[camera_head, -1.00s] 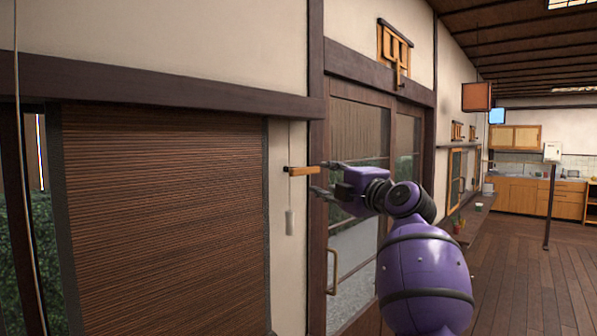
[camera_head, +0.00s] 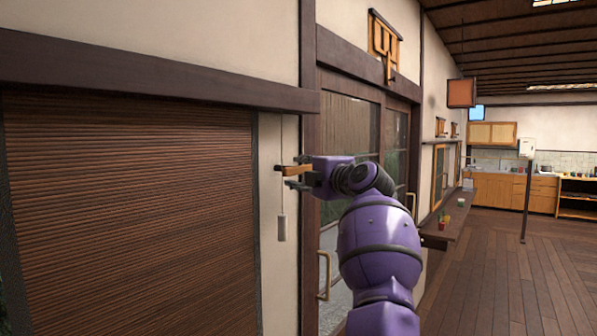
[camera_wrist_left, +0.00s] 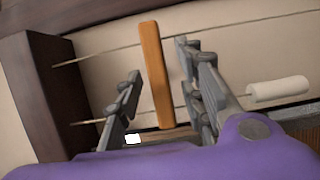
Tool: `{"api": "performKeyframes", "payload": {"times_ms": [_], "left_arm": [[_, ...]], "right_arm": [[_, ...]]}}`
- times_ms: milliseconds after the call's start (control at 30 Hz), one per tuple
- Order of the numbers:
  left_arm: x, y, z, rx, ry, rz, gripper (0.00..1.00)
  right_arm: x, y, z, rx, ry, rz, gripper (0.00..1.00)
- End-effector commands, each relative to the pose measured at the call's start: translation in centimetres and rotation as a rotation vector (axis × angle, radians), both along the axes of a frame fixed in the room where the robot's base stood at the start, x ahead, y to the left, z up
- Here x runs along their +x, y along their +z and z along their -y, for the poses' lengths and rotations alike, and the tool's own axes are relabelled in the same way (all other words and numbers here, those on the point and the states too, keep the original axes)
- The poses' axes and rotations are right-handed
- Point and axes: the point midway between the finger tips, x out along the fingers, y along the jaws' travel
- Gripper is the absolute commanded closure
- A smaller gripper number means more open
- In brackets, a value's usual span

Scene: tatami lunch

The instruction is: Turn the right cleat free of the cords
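The right cleat, a tan wooden bar (camera_head: 291,169), sticks out level from the pale wall strip beside the blind. In the left wrist view the cleat (camera_wrist_left: 155,75) stands between the two fingers of my left gripper (camera_wrist_left: 160,85). The fingers are apart, with gaps showing beside the bar. In the head view the left gripper (camera_head: 300,173) straddles the cleat from the right. A thin cord (camera_head: 282,135) runs down past the cleat to a pale weight (camera_head: 282,228). Two cord lines pass behind the cleat in the wrist view. My right gripper is not visible.
A brown slatted blind (camera_head: 130,210) fills the left. A dark wooden post (camera_head: 309,240) stands just right of the wall strip, and glazed doors lie beyond it. A narrow shelf (camera_head: 445,228) with small pots is farther along. The wooden floor (camera_head: 490,270) is clear.

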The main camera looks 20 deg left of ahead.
Motion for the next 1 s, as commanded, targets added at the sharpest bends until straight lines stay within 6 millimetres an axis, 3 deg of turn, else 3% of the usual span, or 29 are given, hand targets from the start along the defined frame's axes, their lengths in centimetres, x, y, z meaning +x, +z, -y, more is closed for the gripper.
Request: {"api": "performKeyframes", "payload": {"times_ms": [100, 433, 733, 1000], "left_arm": [[0.7, 0.3, -0.9, 0.001, 0.0, 0.001, 0.64], [1.1, 0.1, -1.2, 0.0, -0.001, 0.001, 0.64], [1.1, 0.1, -1.2, 0.0, -0.001, 0.001, 1.0], [1.1, 0.0, -1.2, -0.003, -0.001, 0.012, 1.0]], "right_arm": [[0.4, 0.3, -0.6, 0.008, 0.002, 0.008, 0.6], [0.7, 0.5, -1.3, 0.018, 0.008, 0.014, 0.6], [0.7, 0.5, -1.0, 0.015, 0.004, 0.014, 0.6], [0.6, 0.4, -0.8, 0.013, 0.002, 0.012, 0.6]]}}
